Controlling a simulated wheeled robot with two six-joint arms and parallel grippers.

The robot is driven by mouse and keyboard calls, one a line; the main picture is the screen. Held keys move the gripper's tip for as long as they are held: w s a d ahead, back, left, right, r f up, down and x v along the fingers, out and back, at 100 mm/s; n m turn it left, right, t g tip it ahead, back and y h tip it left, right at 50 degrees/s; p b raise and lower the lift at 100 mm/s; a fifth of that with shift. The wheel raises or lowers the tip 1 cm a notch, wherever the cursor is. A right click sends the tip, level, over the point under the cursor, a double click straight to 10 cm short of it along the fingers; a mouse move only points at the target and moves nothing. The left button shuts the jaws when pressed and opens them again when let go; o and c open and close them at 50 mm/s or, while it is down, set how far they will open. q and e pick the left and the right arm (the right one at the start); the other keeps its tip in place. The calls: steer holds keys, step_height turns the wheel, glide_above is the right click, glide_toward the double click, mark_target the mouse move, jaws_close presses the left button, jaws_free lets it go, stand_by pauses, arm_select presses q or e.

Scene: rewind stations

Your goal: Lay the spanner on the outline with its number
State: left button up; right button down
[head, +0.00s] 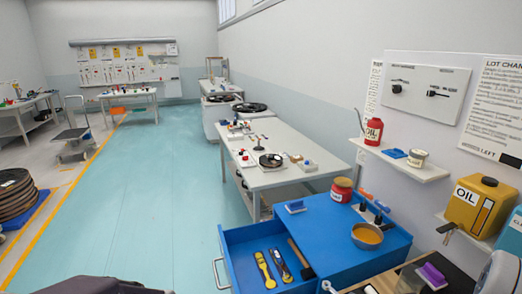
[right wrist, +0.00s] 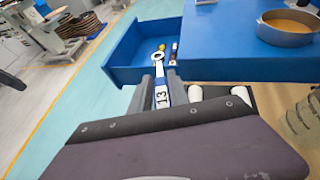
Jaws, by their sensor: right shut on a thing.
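In the right wrist view my right gripper (right wrist: 160,88) is shut on a spanner (right wrist: 161,97) marked 13. Its ring end points forward, near the front wall of the open blue drawer (right wrist: 122,52). In the head view a small silver end at the bottom edge may be this spanner, but I cannot tell. A pale board (head: 125,64) with tool shapes in red and yellow hangs on the far wall, too small to read any number. My left gripper is not in view; a dark shape at the lower left may be my arm.
The drawer (head: 226,258) of the blue cabinet (head: 345,262) stands open with a yellow tool (head: 265,269), a darker tool (head: 281,265) and a hammer (head: 300,257). A pan (head: 367,236) and red pot (head: 341,189) stand on top. The blue-green floor (head: 165,190) is clear.

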steer(key=s+a+f+n+g+y, duration=0.3)
steer(key=a+f+n, duration=0.1)
steer(key=a+f, duration=0.2)
steer(key=shift+s+a+f+y, duration=0.15)
steer(key=shift+s+a+y, duration=0.15)
steer(key=shift+s, duration=0.05)
